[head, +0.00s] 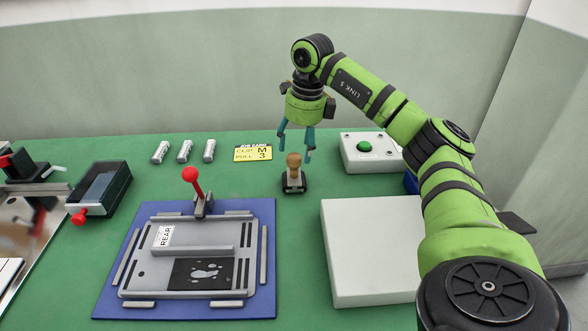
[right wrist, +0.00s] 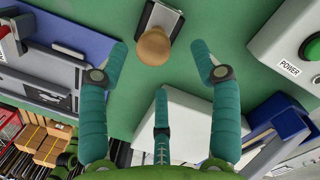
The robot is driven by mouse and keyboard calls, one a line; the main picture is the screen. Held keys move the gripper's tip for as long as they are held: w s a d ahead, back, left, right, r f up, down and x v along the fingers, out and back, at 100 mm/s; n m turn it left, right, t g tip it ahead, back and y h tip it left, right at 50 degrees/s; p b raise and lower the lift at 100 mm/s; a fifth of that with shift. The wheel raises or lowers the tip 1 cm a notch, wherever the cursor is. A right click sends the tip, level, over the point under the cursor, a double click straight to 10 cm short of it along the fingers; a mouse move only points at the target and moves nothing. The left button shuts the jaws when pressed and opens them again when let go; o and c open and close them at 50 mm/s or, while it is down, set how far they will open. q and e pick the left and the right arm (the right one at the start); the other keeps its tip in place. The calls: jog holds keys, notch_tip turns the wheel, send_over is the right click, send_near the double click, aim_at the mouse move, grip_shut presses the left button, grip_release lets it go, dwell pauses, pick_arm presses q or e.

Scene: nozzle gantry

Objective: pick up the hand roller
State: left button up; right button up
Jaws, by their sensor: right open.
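The hand roller (head: 293,183) stands upright on the green bench, with a tan wooden knob handle on top and a dark base. It also shows at the top of the right wrist view, its round handle (right wrist: 153,47) nearest the camera. My right gripper (head: 295,147) is open and empty, pointing down just above the roller. In the right wrist view its teal fingers (right wrist: 159,60) are spread, with the handle near and between the two upper fingertips; none appears to touch it. My left gripper is not in view.
A flat fixture with a red-knobbed lever (head: 191,175) lies on a blue mat (head: 112,290) at left. A white block (head: 372,250) and a green-button power box (head: 352,158) stand at right. A yellow job card (head: 252,153) and small metal cylinders lie behind.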

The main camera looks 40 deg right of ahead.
aim_at(293, 154)
jog(key=f, duration=0.2)
jog(key=w+f, duration=0.1)
jog(key=shift+a+f+p, duration=0.35)
jog(key=shift+a+p, duration=0.05)
jog(key=shift+f, duration=0.5)
grip_shut()
jog(key=shift+r, duration=0.1)
jog(key=shift+r, duration=0.1)
jog(key=shift+w+r, duration=0.15)
jog(key=shift+r, duration=0.4)
notch_tip(293, 154, up, 3)
jog(key=shift+f+b, duration=0.1)
jog(key=shift+b, duration=0.3)
jog(key=s+r+b, duration=0.2)
jog(key=s+r, duration=0.5)
jog(key=s, duration=0.5)
jog(key=shift+d+b, duration=0.3)
